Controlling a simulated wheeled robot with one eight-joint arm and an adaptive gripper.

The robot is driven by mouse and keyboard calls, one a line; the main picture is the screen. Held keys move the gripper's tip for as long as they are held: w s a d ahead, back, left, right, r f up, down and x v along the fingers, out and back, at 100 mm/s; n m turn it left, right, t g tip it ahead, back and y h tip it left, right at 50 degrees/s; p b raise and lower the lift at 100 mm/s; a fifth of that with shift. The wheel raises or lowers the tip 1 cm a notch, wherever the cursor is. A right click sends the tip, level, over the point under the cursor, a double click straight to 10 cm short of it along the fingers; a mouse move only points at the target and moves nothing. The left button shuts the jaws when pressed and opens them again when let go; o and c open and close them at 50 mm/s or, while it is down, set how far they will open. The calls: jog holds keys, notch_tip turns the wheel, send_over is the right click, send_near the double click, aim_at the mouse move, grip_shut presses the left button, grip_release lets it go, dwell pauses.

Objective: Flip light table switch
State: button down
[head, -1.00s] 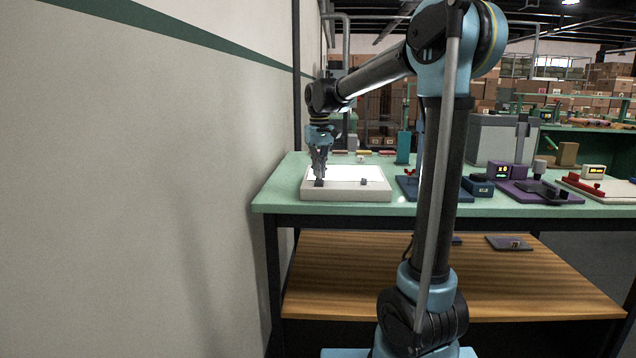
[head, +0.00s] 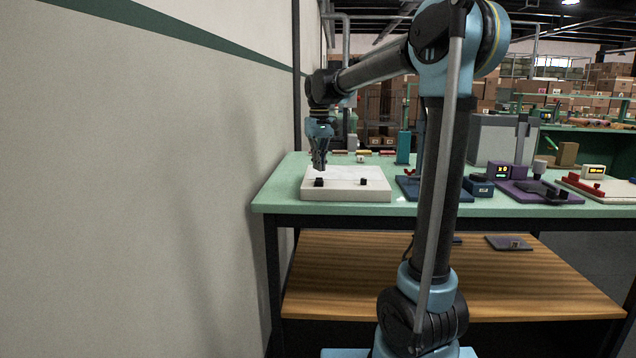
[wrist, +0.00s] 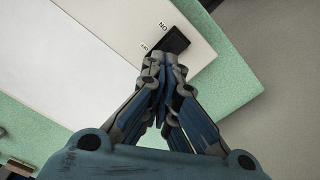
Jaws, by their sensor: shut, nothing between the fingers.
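The light table (head: 345,192) is a white box with a pale top on the green bench. Its top looks dull, not glowing. A black switch (head: 319,182) sits at its front left corner. In the wrist view the switch (wrist: 173,40) lies just beyond my fingertips, with ON and OFF printed beside it. I cannot tell which way it is tilted. My gripper (head: 320,167) is shut and empty, pointing down a little above the switch and apart from it. It also shows in the wrist view (wrist: 164,62), with fingertips together.
A second small black piece (head: 363,181) sits at the box's front right. A blue plate (head: 424,189), a purple fixture (head: 540,193) and other devices stand to the right. The wall (head: 150,180) is close on the left. The bench's front strip is clear.

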jog(key=shift+r, duration=2)
jog(key=s+d+f+m+t, duration=0.1)
jog(key=s+d+f, duration=0.4)
jog(key=s+d, duration=0.25)
jog(key=s+d+f+m, duration=0.2)
jog(key=s+d+f, duration=0.3)
jog(key=s+d, duration=0.3)
jog(key=s+d+f+m, duration=0.1)
jog(key=s+d+f, duration=0.2)
jog(key=s+f, duration=0.5)
jog(key=s+d+f+m+t, duration=0.1)
jog(key=s+d+f, duration=0.1)
jog(key=s+f, duration=0.6)
jog(key=shift+s+d+f, duration=0.15)
jog(key=shift+d+f, duration=0.25)
jog(key=shift+f, duration=0.35)
jog(key=shift+r, duration=0.1)
